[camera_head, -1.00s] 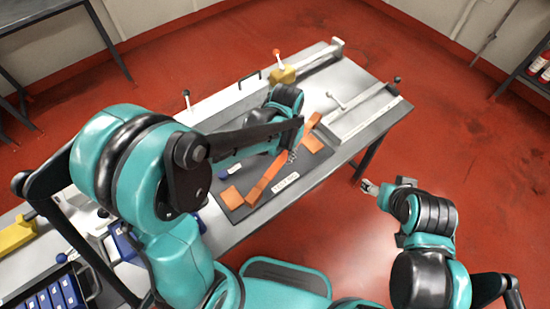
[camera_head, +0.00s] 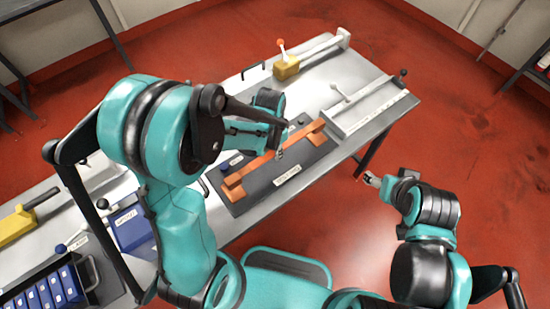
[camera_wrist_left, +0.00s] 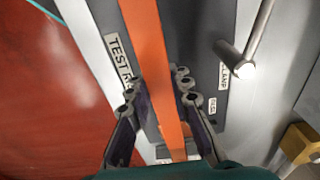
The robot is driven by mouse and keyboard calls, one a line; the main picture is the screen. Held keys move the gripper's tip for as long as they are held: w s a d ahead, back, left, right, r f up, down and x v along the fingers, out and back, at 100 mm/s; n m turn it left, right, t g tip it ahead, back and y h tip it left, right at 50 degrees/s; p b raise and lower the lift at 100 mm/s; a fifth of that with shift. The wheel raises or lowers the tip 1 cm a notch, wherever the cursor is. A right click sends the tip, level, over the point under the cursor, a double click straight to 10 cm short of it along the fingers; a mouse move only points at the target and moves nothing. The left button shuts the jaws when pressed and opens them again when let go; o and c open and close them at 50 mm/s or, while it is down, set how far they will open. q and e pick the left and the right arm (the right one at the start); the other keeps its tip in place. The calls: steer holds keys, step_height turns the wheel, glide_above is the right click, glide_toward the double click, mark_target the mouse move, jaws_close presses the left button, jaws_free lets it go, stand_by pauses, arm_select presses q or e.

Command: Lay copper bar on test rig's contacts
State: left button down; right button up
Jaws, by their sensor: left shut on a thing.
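The copper bar (camera_head: 257,162) is a long orange strip stretched over the dark test rig plate (camera_head: 258,195). Its ends are in line with the orange contact blocks at the lower left (camera_head: 234,192) and upper right (camera_head: 317,137). I cannot tell whether it touches them. My left gripper (camera_head: 280,154) is shut on the bar, right of its middle. In the left wrist view the bar (camera_wrist_left: 148,40) runs between the two fingers (camera_wrist_left: 158,88), past the TEST RIG label (camera_wrist_left: 120,55). My right gripper (camera_head: 371,180) hangs over the floor; its jaws are too small to judge.
The bench (camera_head: 225,237) carries a yellow block with a red-tipped lever (camera_head: 287,68) at the back and a pale rail fixture (camera_head: 370,108) at the right. A blue box (camera_head: 131,230) and a tray of blue cells (camera_head: 45,291) are at the lower left.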

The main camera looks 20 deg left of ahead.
arm_select(q)
steer(key=shift+f+b, duration=0.85)
steer(key=shift+f, duration=1.15)
steer(key=shift+f, duration=0.15)
steer(key=c, duration=1.4)
jaws_free()
steer(key=shift+o, duration=0.2)
